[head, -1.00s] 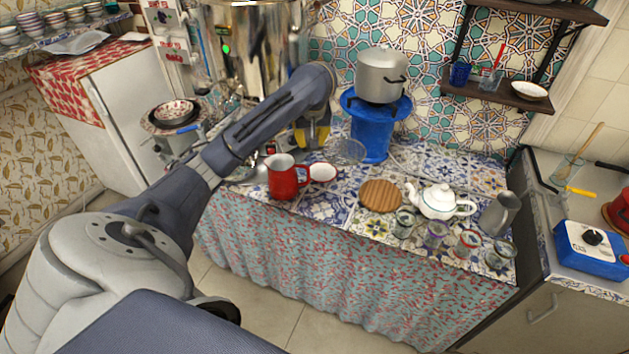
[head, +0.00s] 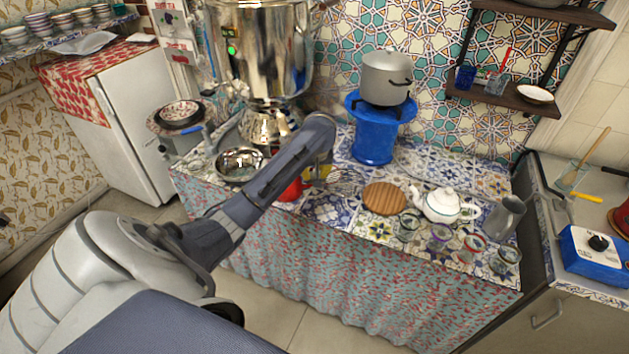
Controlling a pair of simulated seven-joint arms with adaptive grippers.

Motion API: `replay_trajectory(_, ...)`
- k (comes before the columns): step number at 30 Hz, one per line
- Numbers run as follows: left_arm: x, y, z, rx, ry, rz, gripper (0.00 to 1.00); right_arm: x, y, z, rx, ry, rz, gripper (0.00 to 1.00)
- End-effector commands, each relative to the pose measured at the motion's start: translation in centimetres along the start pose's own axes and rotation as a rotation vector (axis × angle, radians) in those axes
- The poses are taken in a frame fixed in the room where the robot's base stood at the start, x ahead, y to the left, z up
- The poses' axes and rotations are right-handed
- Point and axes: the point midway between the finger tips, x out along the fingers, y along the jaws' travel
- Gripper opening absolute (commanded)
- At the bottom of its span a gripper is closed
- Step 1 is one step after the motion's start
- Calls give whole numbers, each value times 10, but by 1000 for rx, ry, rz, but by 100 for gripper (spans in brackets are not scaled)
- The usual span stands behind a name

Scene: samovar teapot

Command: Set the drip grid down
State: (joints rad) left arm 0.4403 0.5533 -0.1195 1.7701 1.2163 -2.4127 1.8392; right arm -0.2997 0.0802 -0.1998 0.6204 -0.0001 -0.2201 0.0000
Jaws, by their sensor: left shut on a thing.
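My left gripper (head: 320,174) is low over the tiled counter, just right of the red mug, with its yellow part partly hidden by my arm. It is shut on the drip grid (head: 350,183), a thin round wire mesh that sticks out to its right. The grid is faint against the tiles, and I cannot tell whether it touches the counter. The tall steel samovar (head: 262,50) stands at the back left. A round metal bowl (head: 240,164) sits in front of it. My right gripper is not in view.
The red mug (head: 291,191) is mostly hidden behind my left arm. A round wooden board (head: 384,199), white teapot (head: 442,205), several small glasses and a grey pitcher (head: 504,218) stand to the right. A blue stand (head: 374,132) carries a pot (head: 387,78) behind.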

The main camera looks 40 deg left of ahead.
Motion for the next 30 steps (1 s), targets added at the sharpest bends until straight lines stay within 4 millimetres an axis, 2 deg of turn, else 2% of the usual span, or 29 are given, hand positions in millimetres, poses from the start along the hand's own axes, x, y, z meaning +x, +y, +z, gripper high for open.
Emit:
replay_trajectory(12,33,-1,14,0,1,0,0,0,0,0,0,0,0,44)
replay_trajectory(26,38,0,15,0,1,1,0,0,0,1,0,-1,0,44)
replay_trajectory(27,38,0,16,1,1,1,29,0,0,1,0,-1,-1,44)
replay_trajectory(30,38,0,16,1,1,1,41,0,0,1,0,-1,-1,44)
